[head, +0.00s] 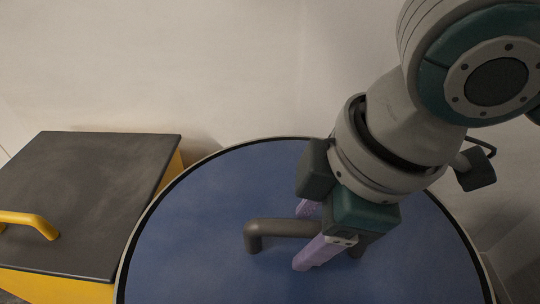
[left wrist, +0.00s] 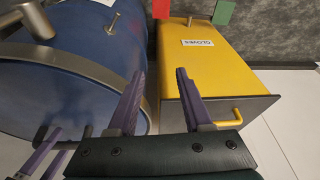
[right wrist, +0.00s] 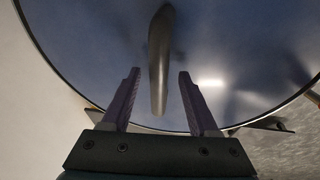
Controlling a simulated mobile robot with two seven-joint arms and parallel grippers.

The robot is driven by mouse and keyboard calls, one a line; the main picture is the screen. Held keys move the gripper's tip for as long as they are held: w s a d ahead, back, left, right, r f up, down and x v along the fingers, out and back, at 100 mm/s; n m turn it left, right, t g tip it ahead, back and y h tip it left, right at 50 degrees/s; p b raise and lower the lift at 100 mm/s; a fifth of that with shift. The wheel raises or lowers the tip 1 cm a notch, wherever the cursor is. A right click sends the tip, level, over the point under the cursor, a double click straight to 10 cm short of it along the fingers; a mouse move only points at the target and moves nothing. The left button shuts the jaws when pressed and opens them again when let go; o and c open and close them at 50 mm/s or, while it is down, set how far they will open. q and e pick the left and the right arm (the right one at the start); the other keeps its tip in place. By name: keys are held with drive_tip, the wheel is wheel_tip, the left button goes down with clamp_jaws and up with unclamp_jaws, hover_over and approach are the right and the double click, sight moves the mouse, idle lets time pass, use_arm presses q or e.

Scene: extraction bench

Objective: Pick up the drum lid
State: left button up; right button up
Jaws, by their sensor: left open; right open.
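In the right wrist view the handle (right wrist: 158,60) runs between the open fingers (right wrist: 158,75), with gaps on both sides. The gripper hides the handle's right part in the head view. My left gripper (left wrist: 160,74) is open and empty; the lid (left wrist: 50,90) shows left of it in the left wrist view.
A yellow box (left wrist: 215,75) with a white label stands beside the drum. It has a dark panel (head: 90,190) with a yellow handle (head: 35,222). A pale wall (head: 200,65) is behind. Red (left wrist: 160,8) and green (left wrist: 223,12) pieces show above the box in the left wrist view.

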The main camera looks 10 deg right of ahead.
drive_tip(key=shift+f, duration=0.1)
clamp_jaws()
idle(0.4)
drive_tip(key=shift+w, duration=0.1)
idle(0.9)
